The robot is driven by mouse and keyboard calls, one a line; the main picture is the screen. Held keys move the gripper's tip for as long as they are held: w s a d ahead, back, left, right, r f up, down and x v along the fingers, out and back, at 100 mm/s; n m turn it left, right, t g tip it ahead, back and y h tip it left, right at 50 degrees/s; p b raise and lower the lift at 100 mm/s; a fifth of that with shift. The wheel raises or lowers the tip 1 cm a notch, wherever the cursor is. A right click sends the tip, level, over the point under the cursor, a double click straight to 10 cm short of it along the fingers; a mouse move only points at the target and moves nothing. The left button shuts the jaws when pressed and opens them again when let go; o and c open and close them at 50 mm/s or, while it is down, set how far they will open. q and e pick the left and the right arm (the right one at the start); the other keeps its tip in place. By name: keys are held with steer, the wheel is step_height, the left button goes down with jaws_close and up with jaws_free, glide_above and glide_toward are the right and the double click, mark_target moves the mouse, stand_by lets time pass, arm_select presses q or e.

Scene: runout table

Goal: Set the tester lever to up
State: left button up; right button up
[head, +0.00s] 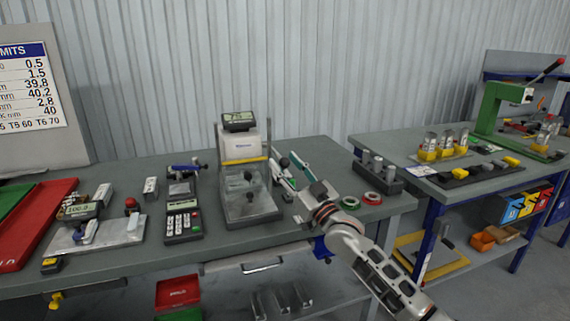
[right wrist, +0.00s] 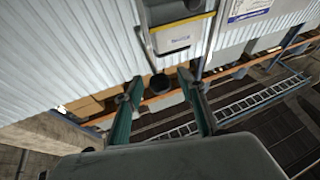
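The tester (head: 240,147) stands on the grey bench in the head view, with a white head, a yellow stripe, a display on top and a clear guard in front. Its white head also shows at the top of the right wrist view (right wrist: 176,38). A dark round knob (right wrist: 159,84), apparently the lever's end, lies between my fingertips in that view. The lever's angle is hard to tell. My right gripper (head: 282,158) is at the tester's right side. Its teal fingers (right wrist: 161,80) are open, with gaps on both sides of the knob. My left gripper is out of view.
A keypad device (head: 183,221) and a scale-like plate (head: 97,233) stand left of the tester. A dark block with metal cylinders (head: 377,175) and red and green rings (head: 350,203) lie to the right. A second bench (head: 400,147) stands further right.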

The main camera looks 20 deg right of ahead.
steer(key=shift+w+a+r, duration=0.1)
steer(key=shift+w+r, duration=0.05)
steer(key=shift+w, duration=0.15)
